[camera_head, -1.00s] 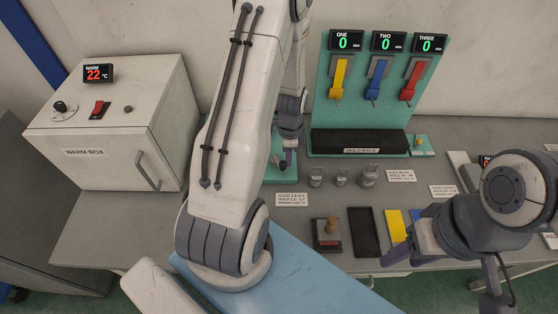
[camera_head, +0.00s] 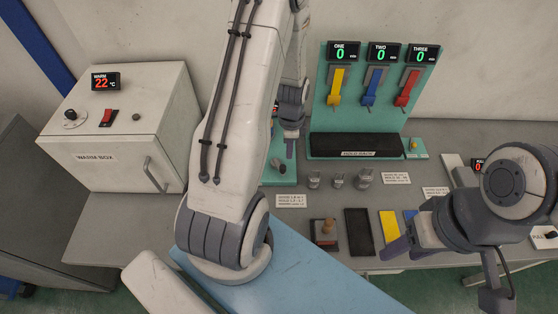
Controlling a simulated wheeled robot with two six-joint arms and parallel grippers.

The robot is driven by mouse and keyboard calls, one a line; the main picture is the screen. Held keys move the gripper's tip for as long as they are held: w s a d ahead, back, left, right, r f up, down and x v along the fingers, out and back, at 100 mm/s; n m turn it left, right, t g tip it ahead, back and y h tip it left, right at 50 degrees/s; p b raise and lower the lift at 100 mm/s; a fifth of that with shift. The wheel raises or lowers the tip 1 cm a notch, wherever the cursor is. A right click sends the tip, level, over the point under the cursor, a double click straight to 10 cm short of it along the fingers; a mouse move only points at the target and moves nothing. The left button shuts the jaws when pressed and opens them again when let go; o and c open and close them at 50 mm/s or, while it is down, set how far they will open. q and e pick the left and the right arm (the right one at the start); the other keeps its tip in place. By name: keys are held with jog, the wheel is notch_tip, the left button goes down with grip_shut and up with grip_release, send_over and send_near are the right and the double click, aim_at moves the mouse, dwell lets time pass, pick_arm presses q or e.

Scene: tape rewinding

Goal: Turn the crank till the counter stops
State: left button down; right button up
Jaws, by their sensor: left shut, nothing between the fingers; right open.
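My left gripper (camera_head: 290,148) points down, shut and empty, in front of the back wall. Below and beside it is a teal device (camera_head: 277,170), mostly hidden behind my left arm. A sliver of a red-lit display (camera_head: 275,107) shows at the arm's edge; its digits cannot be read. No crank handle can be made out clearly, and I cannot tell whether the gripper touches the device. My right gripper (camera_head: 398,246) is open and empty at the bench's front edge, by the yellow block (camera_head: 389,226).
A teal panel (camera_head: 322,110) has three levers and three green displays reading 0. A warm box (camera_head: 115,190) reading 22 stands left. Small metal weights (camera_head: 339,181), a stamp (camera_head: 325,235) and a black pad (camera_head: 359,232) lie on the bench. Another display (camera_head: 478,166) is at the right.

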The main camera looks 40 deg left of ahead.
pick_arm(q)
notch_tip(320, 180, up, 4)
jog(key=p, duration=0.3)
jog(key=shift+r, duration=0.1)
dwell(0.4)
jog(key=s+d+r+n+b, duration=0.1)
jog(key=d+r+b, duration=0.2)
jog(key=d, duration=0.4)
jog(key=s+d+r+b, duration=0.1)
jog(key=d+r+b, duration=0.15)
jog(key=d, duration=0.45)
jog(key=s+d+r+n+h+b, duration=0.1)
jog(key=s+d+r+n+b, duration=0.1)
jog(key=s+d+b, duration=0.4)
jog(key=s+d+r, duration=0.1)
jog(key=s+d, duration=0.4)
jog(key=s, duration=0.6)
jog(key=shift+r, duration=0.2)
jog(key=shift+w, duration=0.1)
